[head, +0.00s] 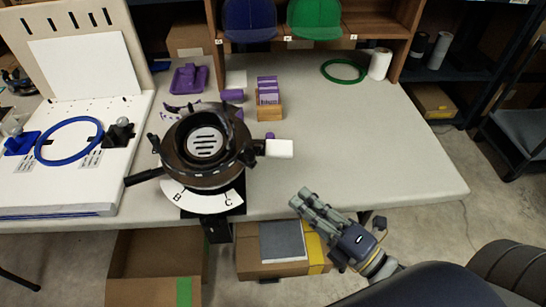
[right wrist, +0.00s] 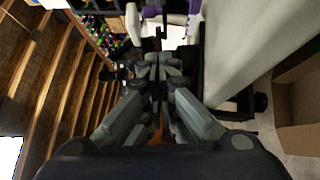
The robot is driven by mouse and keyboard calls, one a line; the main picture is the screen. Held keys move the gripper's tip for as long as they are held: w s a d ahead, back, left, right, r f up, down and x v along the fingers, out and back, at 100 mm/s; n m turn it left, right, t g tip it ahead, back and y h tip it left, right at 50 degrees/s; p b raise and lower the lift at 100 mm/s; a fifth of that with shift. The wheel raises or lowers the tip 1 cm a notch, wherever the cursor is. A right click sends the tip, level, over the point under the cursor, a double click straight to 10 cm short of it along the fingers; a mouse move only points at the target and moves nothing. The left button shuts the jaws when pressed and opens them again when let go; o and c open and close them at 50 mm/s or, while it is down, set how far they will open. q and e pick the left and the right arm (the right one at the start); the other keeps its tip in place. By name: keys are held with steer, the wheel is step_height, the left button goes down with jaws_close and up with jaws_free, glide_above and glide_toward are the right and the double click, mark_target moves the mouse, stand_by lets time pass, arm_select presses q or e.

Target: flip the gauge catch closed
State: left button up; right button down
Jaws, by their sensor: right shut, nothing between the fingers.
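The gauge (head: 180,158) appears to be the dark round fixture at the table's front edge, with a slotted disc in its middle. A lettered white scale plate (head: 203,200) lies at its front, with B and C readable. A black handle (head: 145,177) sticks out to its left and a white block (head: 279,149) on an arm to its right. I cannot tell which part is the catch, or its position. My right gripper (head: 303,198) is shut and empty, to the right of the gauge near the table's front edge. Its fingers meet in the right wrist view (right wrist: 158,68). My left gripper is out of view.
A white board with a blue ring (head: 68,141) stands at the left. Purple parts (head: 189,79), a wooden block holder (head: 268,110), a green ring (head: 344,71) and a white roll (head: 380,64) are behind. The right half of the table (head: 390,150) is clear. Cardboard boxes (head: 285,262) sit below.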

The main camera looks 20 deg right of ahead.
steer(key=x, duration=0.9)
steer(key=shift+w, duration=0.15)
steer(key=shift+w+d+r, duration=0.1)
steer(key=shift+w+d, duration=0.1)
steer(key=shift+w, duration=0.35)
steer(key=shift+w+d+r, duration=0.1)
steer(key=shift+w+d, duration=0.05)
steer(key=shift+w, duration=0.4)
steer(key=shift+w+d+r, duration=0.1)
steer(key=shift+w+d, duration=0.2)
steer(key=shift+w, duration=0.35)
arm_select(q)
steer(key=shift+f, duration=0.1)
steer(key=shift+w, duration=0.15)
arm_select(e)
steer(key=shift+w+d+g+y, duration=0.15)
steer(key=shift+g+y, duration=0.15)
